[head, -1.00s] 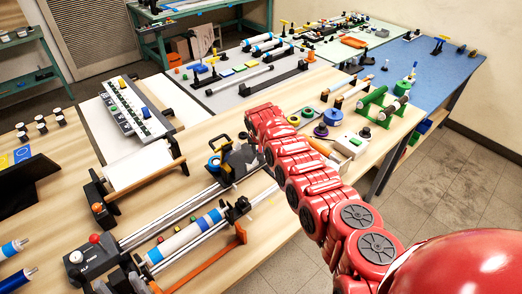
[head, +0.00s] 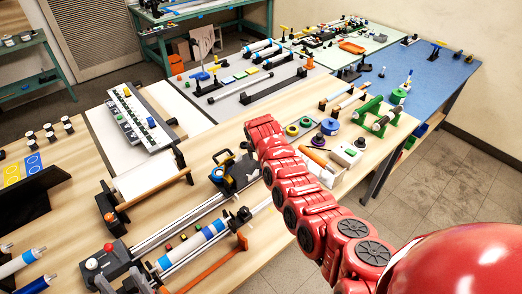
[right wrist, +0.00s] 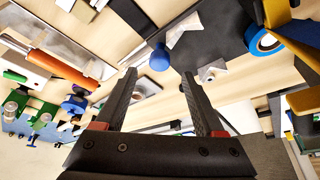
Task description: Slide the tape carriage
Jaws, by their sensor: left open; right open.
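The tape carriage (head: 240,173) is a dark block with a yellow handle and a blue tape roll (head: 217,175). It sits at the far end of two silver rails (head: 180,224) on the wooden bench. The blue roll shows at upper right in the right wrist view (right wrist: 264,41). My red right arm reaches in from the lower right and ends just beyond the carriage; its gripper is hidden in the head view. In the right wrist view my right gripper (right wrist: 158,80) is open and empty, fingers apart, the roll outside them. My left gripper cannot be made out.
A grey end box with a red knob (head: 108,248) stands at the near rail end. A white-and-blue tube (head: 203,240) lies alongside the rails, with an orange bar (head: 215,265) in front. Green stands (head: 385,118) and a white box (head: 346,152) are right of my arm.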

